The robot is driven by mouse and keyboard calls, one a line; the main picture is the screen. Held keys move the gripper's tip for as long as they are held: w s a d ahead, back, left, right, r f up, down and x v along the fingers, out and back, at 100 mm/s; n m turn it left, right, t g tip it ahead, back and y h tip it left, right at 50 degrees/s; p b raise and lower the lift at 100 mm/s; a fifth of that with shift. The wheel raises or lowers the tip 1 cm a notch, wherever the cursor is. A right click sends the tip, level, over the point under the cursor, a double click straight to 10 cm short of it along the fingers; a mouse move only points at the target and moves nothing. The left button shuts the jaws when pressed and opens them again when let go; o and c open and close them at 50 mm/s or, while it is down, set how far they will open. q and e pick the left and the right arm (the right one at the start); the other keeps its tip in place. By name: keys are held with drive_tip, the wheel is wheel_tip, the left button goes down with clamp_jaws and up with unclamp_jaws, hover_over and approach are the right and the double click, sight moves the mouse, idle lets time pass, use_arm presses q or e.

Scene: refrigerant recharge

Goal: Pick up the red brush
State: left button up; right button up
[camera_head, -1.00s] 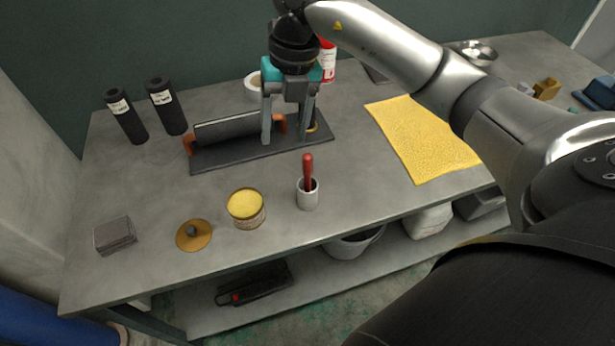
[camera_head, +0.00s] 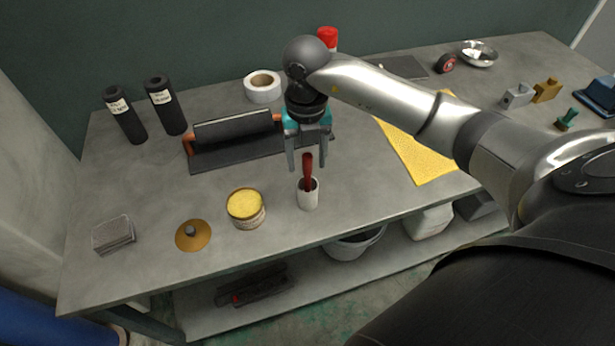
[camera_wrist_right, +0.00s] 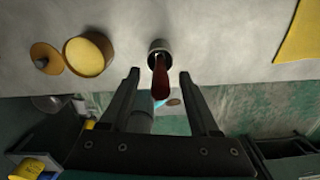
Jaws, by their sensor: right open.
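The red brush (camera_head: 307,170) stands handle up in a small white cup (camera_head: 308,196) near the front edge of the workbench. My right gripper (camera_head: 307,167) is open and empty, pointing down at the brush handle from above and behind. In the right wrist view the red handle (camera_wrist_right: 160,80) rises from the cup (camera_wrist_right: 160,46), and it lies between the two spread fingers (camera_wrist_right: 160,76) in the picture. I cannot tell whether the handle is within the jaws in depth; no contact shows. My left gripper is not in view.
Left of the cup are an open yellow tin (camera_head: 246,208) and its lid (camera_head: 193,235). Behind is a dark tray with a roller (camera_head: 235,130), and a white tape roll (camera_head: 262,87). A yellow cloth (camera_head: 425,150) lies right. A grey bucket (camera_head: 355,243) sits on the lower shelf.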

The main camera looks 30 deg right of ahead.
sight(308, 190)
drive_tip(key=f, duration=0.4)
drive_tip(key=shift+s+f, duration=0.15)
drive_tip(key=shift+s, duration=0.05)
drive_tip(key=shift+c, duration=0.3)
clamp_jaws()
